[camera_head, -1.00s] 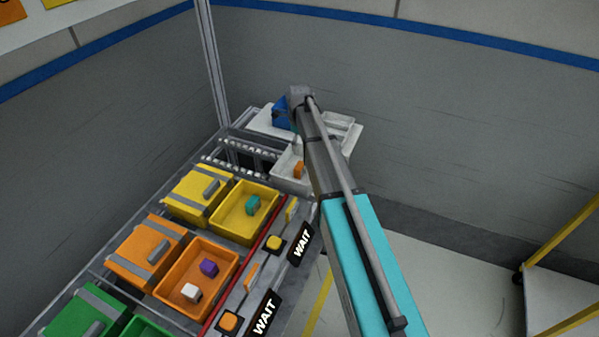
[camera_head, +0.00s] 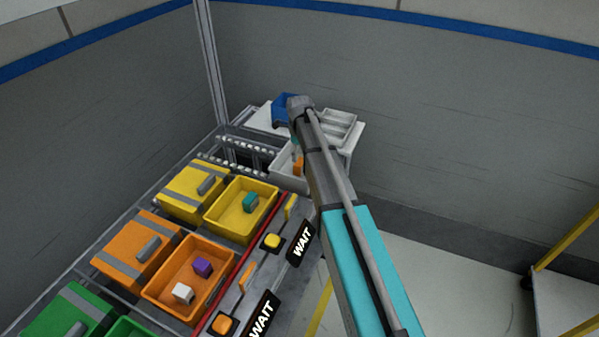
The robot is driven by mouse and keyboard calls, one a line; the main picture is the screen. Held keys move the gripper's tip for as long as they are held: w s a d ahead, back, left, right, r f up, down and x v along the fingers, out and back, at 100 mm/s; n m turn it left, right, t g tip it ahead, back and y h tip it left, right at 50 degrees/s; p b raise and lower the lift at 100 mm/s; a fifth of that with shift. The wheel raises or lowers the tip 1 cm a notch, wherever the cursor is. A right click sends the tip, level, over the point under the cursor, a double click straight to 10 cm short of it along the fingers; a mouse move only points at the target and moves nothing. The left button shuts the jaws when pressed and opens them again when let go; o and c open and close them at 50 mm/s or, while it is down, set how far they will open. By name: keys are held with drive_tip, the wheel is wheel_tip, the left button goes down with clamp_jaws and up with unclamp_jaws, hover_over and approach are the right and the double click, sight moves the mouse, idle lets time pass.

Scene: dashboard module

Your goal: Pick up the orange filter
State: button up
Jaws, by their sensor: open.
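A small orange block, which looks like the orange filter (camera_head: 298,165), is in the white tray (camera_head: 283,171) at the far end of the bench. My arm reaches across from the lower right and covers the tray's right side. A small part of my gripper (camera_head: 295,147) shows beside the arm link, just above the orange filter. Its fingertips are mostly hidden, and I cannot see whether they touch the filter. The filter still rests in the tray.
A yellow bin (camera_head: 240,226) holds a teal block (camera_head: 250,202). An orange bin (camera_head: 166,299) holds a purple block (camera_head: 202,267) and a white one (camera_head: 183,293).

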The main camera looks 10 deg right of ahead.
sight(300, 162)
drive_tip(key=shift+f, duration=0.5)
drive_tip(key=shift+b, duration=0.3)
drive_tip(key=shift+w+d+f+b, duration=0.1)
drive_tip(key=shift+f+b, duration=1.2)
drive_tip(key=shift+w+f+b, duration=0.1)
drive_tip(key=shift+f+b, duration=1.15)
drive_tip(key=shift+f, duration=0.05)
drive_tip(key=c, duration=0.9)
